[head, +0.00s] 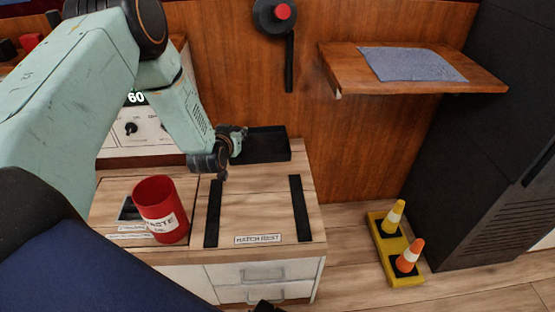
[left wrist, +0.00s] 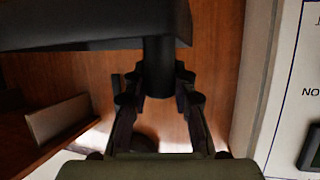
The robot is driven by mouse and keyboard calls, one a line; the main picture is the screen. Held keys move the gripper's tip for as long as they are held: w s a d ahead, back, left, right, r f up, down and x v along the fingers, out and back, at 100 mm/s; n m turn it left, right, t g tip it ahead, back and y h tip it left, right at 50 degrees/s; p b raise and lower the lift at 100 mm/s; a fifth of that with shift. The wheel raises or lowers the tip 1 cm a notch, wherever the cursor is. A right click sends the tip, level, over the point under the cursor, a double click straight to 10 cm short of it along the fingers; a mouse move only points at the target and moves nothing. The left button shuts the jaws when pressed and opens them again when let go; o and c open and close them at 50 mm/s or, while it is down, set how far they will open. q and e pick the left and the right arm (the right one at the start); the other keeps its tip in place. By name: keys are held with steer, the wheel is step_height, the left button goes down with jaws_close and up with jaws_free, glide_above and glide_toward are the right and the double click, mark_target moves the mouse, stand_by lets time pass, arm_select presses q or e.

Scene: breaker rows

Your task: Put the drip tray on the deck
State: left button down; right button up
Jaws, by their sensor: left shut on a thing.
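The drip tray is a shallow black rectangular tray (head: 266,146) at the back of the wooden cabinet top, in front of the brown wall panel. My left gripper (head: 240,140) is at its left end, shut on its short black round grip (left wrist: 158,66). In the left wrist view the tray's dark body (left wrist: 80,25) fills the upper left. I cannot tell whether the tray touches the surface below. The wooden cabinet top (head: 258,205), which may be the deck, has two black strips and a HATCH REST label. My right gripper is not in view.
A red WASTE cup (head: 161,210) stands on the left of the cabinet top. A wall shelf (head: 420,85) with a grey cloth (head: 412,65) is at upper right. A yellow base with striped cones (head: 398,250) is on the floor. The area between the strips is clear.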

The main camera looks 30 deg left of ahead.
arm_select(q)
steer(key=a+f+n+y, duration=0.1)
steer(key=w+a+f+n+g+y+b, duration=0.1)
steer(key=n+y, duration=0.1)
steer(key=shift+w+a, duration=0.2)
steer(key=shift+a, duration=0.2)
steer(key=shift+w+a+f+n+g+y+b, duration=0.1)
steer(key=shift+a+f+n+g+y+b, duration=0.25)
steer(key=shift+f+n+g+y, duration=0.2)
step_height(320, 180, down, 10)
steer(key=b, duration=0.5)
steer(key=shift+r, duration=0.2)
steer(key=c, duration=1.1)
jaws_free()
steer(key=shift+c, duration=0.2)
steer(key=shift+o, duration=0.2)
